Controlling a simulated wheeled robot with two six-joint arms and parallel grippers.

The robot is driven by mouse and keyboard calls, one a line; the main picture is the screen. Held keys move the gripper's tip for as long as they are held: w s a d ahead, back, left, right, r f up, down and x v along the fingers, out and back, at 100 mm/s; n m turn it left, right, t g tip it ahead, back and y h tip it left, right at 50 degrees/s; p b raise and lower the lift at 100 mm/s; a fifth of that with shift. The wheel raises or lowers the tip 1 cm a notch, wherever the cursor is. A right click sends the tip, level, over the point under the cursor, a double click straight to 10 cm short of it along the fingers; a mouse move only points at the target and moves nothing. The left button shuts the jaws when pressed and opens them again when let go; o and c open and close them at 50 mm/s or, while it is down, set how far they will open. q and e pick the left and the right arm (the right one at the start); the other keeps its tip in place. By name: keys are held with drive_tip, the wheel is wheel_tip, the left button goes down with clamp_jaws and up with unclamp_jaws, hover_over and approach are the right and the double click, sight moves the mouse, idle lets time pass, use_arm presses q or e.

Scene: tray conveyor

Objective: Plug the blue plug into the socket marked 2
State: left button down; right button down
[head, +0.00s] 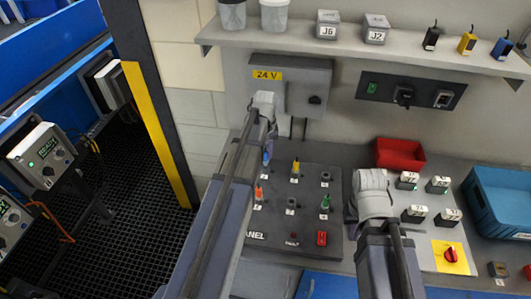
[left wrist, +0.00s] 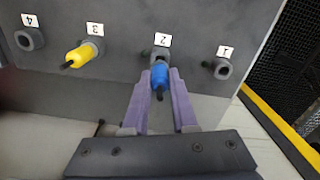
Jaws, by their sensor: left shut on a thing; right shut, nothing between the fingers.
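The blue plug (left wrist: 160,77) is between the two fingers of my left gripper (left wrist: 160,82), which is shut on it. In the left wrist view it lines up with the socket marked 2 (left wrist: 161,53), its far end at the socket's mouth. I cannot tell how deep it sits. In the head view a bit of the blue plug (head: 267,157) shows beside my left arm, which hides the gripper and that socket.
A yellow plug (left wrist: 82,54) sits in socket 3, beside socket 2. Sockets 4 (left wrist: 29,39) and 1 (left wrist: 223,69) are empty. On the panel (head: 287,222) are also an orange plug (head: 259,193) and a green one (head: 324,202). A red bin (head: 400,154) stands behind my right arm.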

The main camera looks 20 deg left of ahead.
sight(265, 153)
use_arm(q)
drive_tip(key=shift+f+b, duration=1.55)
drive_tip(key=c, duration=0.6)
unclamp_jaws()
drive_tip(key=shift+r, duration=0.15)
wheel_tip(265, 153, up, 8)
drive_tip(key=p, duration=0.8)
drive_tip(key=shift+f, duration=0.2)
drive_tip(key=shift+f, duration=0.1)
